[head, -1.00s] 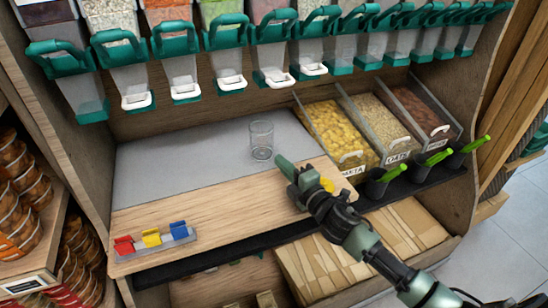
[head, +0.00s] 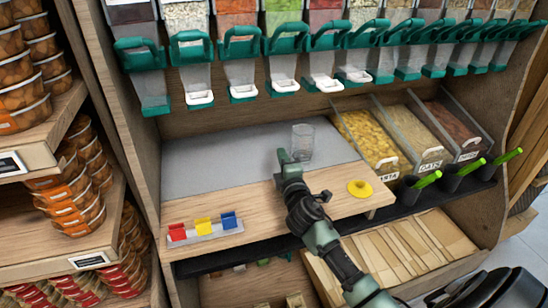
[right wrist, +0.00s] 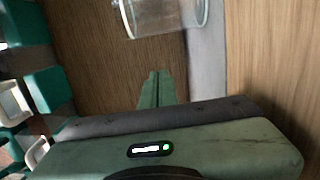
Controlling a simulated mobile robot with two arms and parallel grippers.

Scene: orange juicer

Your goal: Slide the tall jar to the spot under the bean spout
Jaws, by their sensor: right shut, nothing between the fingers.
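The tall jar (head: 302,143) is a clear, empty-looking glass cylinder. It stands upright on the grey mat (head: 215,170) below the row of dispensers. My right gripper (head: 282,156) is shut and empty, at the jar's left front side in the head view. In the right wrist view its closed fingers (right wrist: 158,88) point toward the jar (right wrist: 165,16), with a small gap in the picture; I cannot tell whether they touch. Dispenser spouts (head: 324,84) with white flaps hang above and behind the jar; I cannot tell which is the bean spout. My left gripper is not in view.
Bins of pasta (head: 372,140), oats and a dark food stand right of the jar. Red, yellow and blue clips (head: 203,227) sit on the wooden counter front, and a yellow ring (head: 360,188) lies right of my arm. The mat left of the gripper is clear.

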